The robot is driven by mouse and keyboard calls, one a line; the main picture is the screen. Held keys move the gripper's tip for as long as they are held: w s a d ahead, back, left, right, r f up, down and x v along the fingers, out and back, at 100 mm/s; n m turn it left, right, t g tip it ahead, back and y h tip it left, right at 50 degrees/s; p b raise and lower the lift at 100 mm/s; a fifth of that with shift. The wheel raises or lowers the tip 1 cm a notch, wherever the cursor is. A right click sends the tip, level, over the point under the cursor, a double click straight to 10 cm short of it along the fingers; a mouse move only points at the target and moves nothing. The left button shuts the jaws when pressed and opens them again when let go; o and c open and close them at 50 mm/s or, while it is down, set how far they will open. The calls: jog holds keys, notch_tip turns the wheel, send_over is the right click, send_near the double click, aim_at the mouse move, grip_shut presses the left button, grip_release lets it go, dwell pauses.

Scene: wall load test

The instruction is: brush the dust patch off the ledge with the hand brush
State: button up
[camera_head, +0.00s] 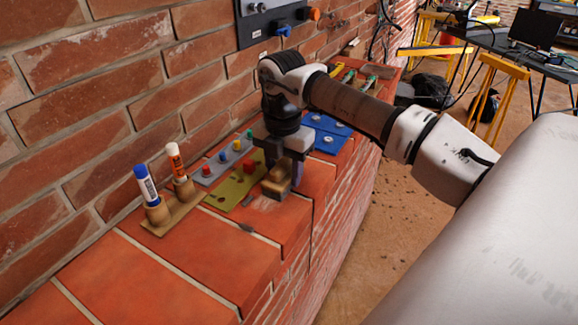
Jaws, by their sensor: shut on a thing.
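My gripper (284,164) points down over the brick ledge (180,262) and is shut on the hand brush. The hand brush (276,186) has a tan wooden block, and its lower end is at or just above the ledge top; I cannot tell if it touches. My fingers hide its upper part. A faint greyish patch, perhaps the dust patch (262,202), shows on the ledge just left of the brush. A small dark grey mark or flat object (247,228) lies nearer the front, too small to tell which.
A green board (228,196) with a red block and a grey button strip (210,175) lie beside the brush. A blue tray (325,142) lies behind. The near ledge is clear; its right edge drops off.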

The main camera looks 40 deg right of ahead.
aim_at(271, 186)
jog(key=shift+s+a+r+b, duration=0.1)
jog(key=shift+s+a+b, duration=0.15)
jog(key=shift+a, duration=0.5)
jog(key=shift+s+a+f+b, duration=0.1)
jog(key=shift+s+a+b, duration=0.2)
jog(key=shift+a, duration=0.45)
jog(key=shift+s+a+r+b, duration=0.1)
jog(key=shift+s+a+b, duration=0.15)
jog(key=shift+a, duration=0.5)
jog(key=shift+s+a+b, duration=0.3)
jog(key=shift+a+b, duration=0.1)
jog(key=shift+a, duration=0.5)
jog(key=shift+s+a+b, duration=0.3)
jog(key=shift+a+b, duration=0.1)
jog(key=shift+a, duration=0.45)
jog(key=shift+a+r+p, duration=0.1)
jog(key=shift+r+p, duration=0.9)
jog(key=shift+r, duration=0.6)
jog(key=shift+c, duration=0.4)
jog(key=shift+r+p, duration=0.7)
jog(key=shift+r, duration=0.7)
